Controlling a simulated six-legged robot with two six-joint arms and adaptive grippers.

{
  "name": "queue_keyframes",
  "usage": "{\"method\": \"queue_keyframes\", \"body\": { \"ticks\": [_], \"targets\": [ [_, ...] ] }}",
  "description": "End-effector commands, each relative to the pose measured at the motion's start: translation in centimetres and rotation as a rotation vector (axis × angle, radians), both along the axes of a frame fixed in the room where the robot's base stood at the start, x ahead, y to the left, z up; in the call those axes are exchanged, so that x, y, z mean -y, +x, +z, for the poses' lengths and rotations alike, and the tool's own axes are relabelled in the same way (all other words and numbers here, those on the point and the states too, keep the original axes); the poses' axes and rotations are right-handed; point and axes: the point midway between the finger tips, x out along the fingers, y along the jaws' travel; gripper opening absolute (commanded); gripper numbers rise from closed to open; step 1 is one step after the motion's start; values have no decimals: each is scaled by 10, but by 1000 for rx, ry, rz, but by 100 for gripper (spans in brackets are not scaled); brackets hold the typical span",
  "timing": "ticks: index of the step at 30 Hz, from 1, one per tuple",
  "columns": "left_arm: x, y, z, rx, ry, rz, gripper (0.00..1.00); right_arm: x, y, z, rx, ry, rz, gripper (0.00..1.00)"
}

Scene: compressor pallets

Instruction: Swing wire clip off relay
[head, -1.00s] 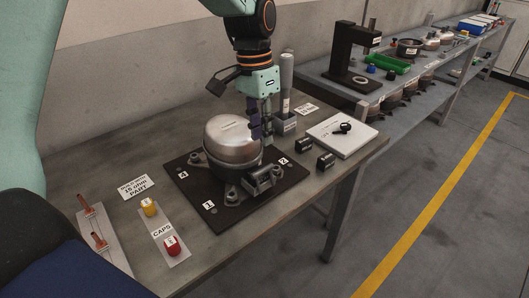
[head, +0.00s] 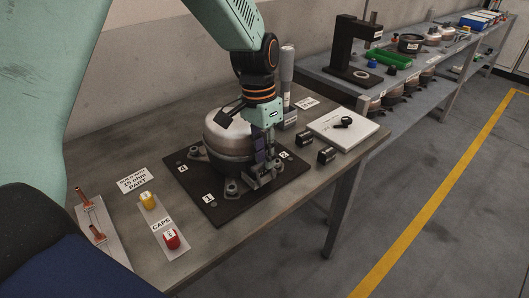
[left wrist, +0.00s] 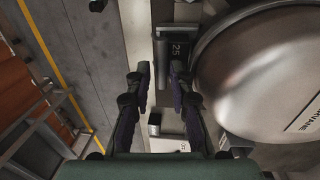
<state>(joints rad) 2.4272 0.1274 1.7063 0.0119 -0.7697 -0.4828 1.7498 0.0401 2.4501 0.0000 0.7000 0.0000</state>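The silver compressor (head: 228,138) stands on a dark numbered mat (head: 225,208). A grey terminal box (head: 266,184) sits low on its front-right side, partly covered by my left gripper (head: 264,158). In the left wrist view the compressor dome (left wrist: 265,70) fills the right. A dark block marked "25" (left wrist: 178,49), apparently the relay, lies just beyond the fingertips. My left gripper (left wrist: 160,72) is open, with its two fingers apart and nothing visibly held between them. I cannot make out the wire clip in either view. My right gripper is not in view.
Two small black parts (head: 326,155) lie right of the mat. A white board (head: 343,129) holds a black piece. Yellow and red caps (head: 171,239) stand on a strip at front left. A grey cup with a cylinder (head: 288,115) stands behind the gripper.

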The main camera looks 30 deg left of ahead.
Motion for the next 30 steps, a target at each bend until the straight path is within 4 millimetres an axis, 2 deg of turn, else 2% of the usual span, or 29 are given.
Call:
{"method": "queue_keyframes", "body": {
  "ticks": [1, 7, 17, 24, 30],
  "targets": [
    [0, 1, 0, 0, 0, 0, 16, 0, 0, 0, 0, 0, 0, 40],
    [0, 0, 0, -1, 0, 1, 0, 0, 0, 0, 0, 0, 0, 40],
    [1, -1, 0, -1, 11, -2, 0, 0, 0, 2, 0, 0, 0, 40],
    [11, -6, 4, 45, 137, -4, 0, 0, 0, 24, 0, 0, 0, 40],
    [19, -10, 3, 93, 248, -5, 0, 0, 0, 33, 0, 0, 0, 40]
  ]
}}
